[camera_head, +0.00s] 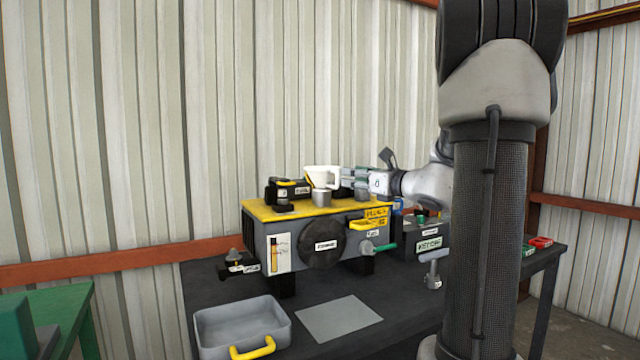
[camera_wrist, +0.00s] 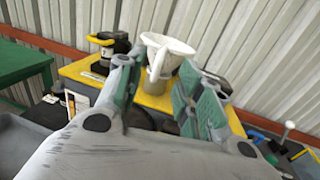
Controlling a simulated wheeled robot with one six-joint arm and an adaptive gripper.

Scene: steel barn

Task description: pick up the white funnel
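The white funnel (camera_head: 322,174) stands wide end up on the yellow top of a grey machine (camera_head: 288,212), over a small grey cylinder (camera_head: 321,198). In the wrist view the funnel (camera_wrist: 167,43) shows just beyond and between the fingertips, its handle towards me. My gripper (camera_head: 352,180) is beside the funnel on its right in the head view. In the wrist view my gripper (camera_wrist: 155,85) has its green-padded fingers wide apart with nothing held between them. Whether a fingertip touches the funnel cannot be told.
A black and yellow device (camera_head: 287,189) stands left of the funnel on the machine top. A grey tray (camera_head: 242,326) with a yellow handle and a grey flat sheet (camera_head: 338,318) lie on the dark bench in front. A green table (camera_wrist: 25,66) is at left.

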